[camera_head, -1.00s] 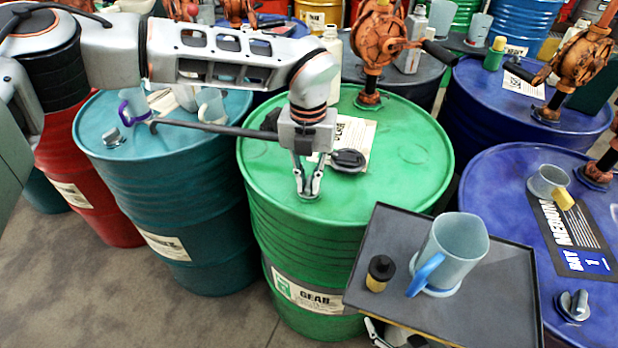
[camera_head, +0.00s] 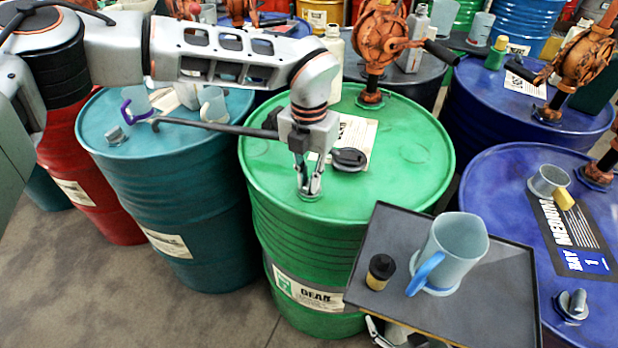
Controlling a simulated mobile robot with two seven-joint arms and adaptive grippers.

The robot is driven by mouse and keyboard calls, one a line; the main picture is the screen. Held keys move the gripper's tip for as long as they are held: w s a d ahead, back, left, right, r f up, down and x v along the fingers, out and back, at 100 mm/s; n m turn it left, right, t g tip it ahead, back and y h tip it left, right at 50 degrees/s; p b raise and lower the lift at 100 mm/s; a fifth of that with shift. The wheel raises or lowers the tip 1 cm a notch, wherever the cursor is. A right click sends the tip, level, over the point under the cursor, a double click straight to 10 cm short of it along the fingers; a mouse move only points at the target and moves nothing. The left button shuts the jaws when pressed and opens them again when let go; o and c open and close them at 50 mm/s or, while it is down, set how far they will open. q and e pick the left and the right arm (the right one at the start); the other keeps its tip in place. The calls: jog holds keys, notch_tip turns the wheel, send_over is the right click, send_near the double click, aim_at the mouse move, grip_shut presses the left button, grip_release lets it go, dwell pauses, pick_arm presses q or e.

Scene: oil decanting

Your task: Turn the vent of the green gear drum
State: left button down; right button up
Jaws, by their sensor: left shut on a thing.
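The green gear drum (camera_head: 400,185) stands in the middle, with a label reading GEAR low on its side. My left gripper (camera_head: 309,190) points straight down at the drum top, near its front left edge. Its fingers are shut on the vent, which is mostly hidden between the fingertips; only a bit of its base shows. A round dark cap (camera_head: 349,158) lies on the drum top to the right of the gripper, by a paper sheet (camera_head: 358,132). An orange hand pump (camera_head: 378,40) stands at the drum's back.
A dark tray (camera_head: 480,305) at the front right holds a clear jug with a blue handle (camera_head: 452,255) and a small black-capped bottle (camera_head: 379,272). A teal drum (camera_head: 170,190) stands close on the left, blue drums (camera_head: 500,190) on the right.

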pick_arm(q)
jog(key=shift+w+r, duration=0.1)
jog(key=c, duration=2.1)
grip_release()
jog(key=shift+r, duration=0.2)
notch_tip(320, 180, up, 12)
jog(key=shift+f, duration=0.2)
